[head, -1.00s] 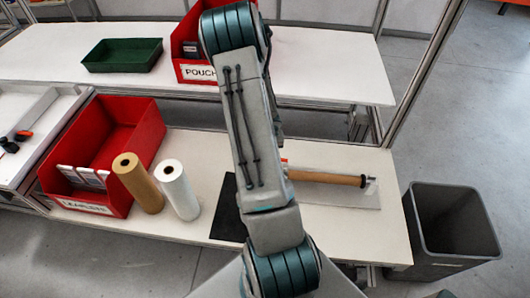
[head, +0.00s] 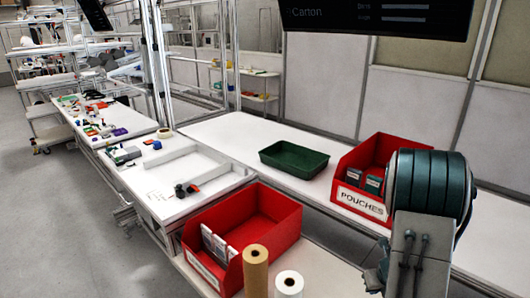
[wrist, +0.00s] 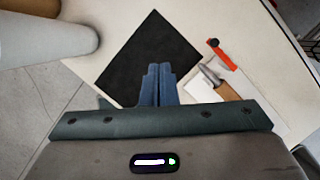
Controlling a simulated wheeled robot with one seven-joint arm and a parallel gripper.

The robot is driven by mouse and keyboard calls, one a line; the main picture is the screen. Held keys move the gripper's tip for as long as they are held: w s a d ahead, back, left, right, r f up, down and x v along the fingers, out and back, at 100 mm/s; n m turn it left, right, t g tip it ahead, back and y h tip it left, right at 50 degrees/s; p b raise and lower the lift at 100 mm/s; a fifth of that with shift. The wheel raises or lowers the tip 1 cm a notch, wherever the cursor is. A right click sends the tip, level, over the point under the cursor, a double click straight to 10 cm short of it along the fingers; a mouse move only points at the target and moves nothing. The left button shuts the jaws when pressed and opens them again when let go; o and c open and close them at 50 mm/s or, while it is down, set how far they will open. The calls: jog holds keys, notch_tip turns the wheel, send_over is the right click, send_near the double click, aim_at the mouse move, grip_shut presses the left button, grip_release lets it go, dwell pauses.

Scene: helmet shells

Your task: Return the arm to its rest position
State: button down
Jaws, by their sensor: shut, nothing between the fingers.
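My gripper (wrist: 158,84) shows in the wrist view, its two blue fingers together with nothing between them. It is above the white bench and points down near a black mat (wrist: 148,55). In the head view my arm stands at the lower right, in front of the red POUCHES bin (head: 372,208), and my gripper is not visible there.
A green tray (head: 294,158) sits left of the POUCHES bin. A red bin (head: 280,228) with packets is on the lower shelf, behind a brown roll (head: 256,270) and a white roll (head: 289,284). In the wrist view a red-handled tool (wrist: 222,55) lies right of the mat.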

jog(key=s+a+r+n+y, duration=0.1)
jog(key=s+a+r+n, duration=0.1)
jog(key=a+r+n, duration=0.65)
jog(key=s+a+r+n+y, duration=0.2)
jog(key=a+r+n, duration=0.6)
jog(key=n, duration=0.2)
jog(key=s+a+r+n+h, duration=0.1)
jog(key=s+a+r+n, duration=0.1)
jog(key=s+r+n, duration=0.2)
jog(key=s+a+r+n+h, duration=0.2)
jog(key=s+r+n, duration=0.2)
jog(key=s+n, duration=0.6)
jog(key=n, duration=0.3)
jog(key=shift+a+n, duration=0.2)
jog(key=shift+n, duration=0.15)
jog(key=shift+w, duration=0.1)
